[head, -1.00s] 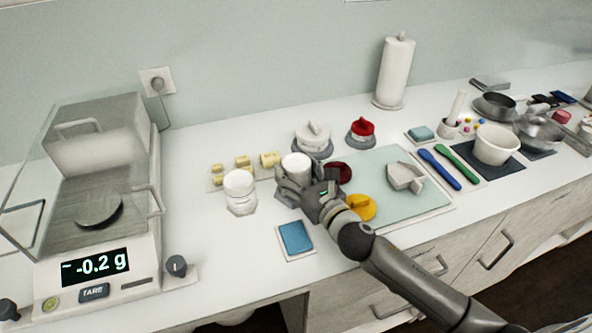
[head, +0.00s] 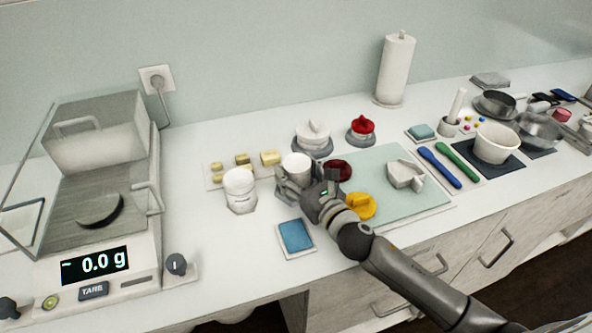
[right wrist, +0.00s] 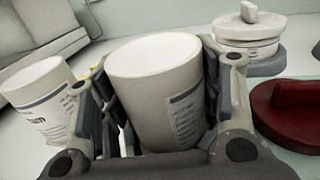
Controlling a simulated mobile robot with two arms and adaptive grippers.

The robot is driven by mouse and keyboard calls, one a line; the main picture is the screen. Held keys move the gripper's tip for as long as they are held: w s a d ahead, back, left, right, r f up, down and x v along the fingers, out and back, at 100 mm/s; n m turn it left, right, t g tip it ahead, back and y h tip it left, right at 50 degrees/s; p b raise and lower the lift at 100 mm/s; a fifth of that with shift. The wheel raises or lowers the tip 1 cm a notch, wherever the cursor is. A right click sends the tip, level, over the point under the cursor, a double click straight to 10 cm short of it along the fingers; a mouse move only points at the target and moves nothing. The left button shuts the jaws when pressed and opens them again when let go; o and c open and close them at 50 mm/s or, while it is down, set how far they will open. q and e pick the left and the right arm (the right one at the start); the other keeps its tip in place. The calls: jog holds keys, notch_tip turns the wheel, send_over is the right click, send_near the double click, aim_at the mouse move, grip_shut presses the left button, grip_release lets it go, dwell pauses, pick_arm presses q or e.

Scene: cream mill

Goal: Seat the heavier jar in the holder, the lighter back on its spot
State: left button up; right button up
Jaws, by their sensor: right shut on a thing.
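One white jar (head: 297,166) with a pale top stands upright between the fingers of my right gripper (head: 296,182). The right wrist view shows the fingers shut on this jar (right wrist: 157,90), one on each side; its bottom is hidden. A second white jar (head: 240,187) with a printed label stands to its left, apart from the gripper; it also shows in the right wrist view (right wrist: 40,100). I cannot tell which jar is heavier, nor make out the holder clearly. The scale (head: 140,283) reads -0.0 g and its pan (head: 100,208) is empty. My left gripper is out of view.
A blue pad (head: 295,236) lies in front of the jars, yellow blocks (head: 270,157) behind. A white lidded pot (head: 312,135) and red knob (head: 361,128) stand behind. A green mat (head: 400,205) with a yellow piece (head: 360,206) lies right. Counter between scale and jars is clear.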

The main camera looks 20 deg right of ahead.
jog(key=shift+r, duration=0.1)
jog(key=o, duration=1.1)
jog(key=shift+s, duration=0.1)
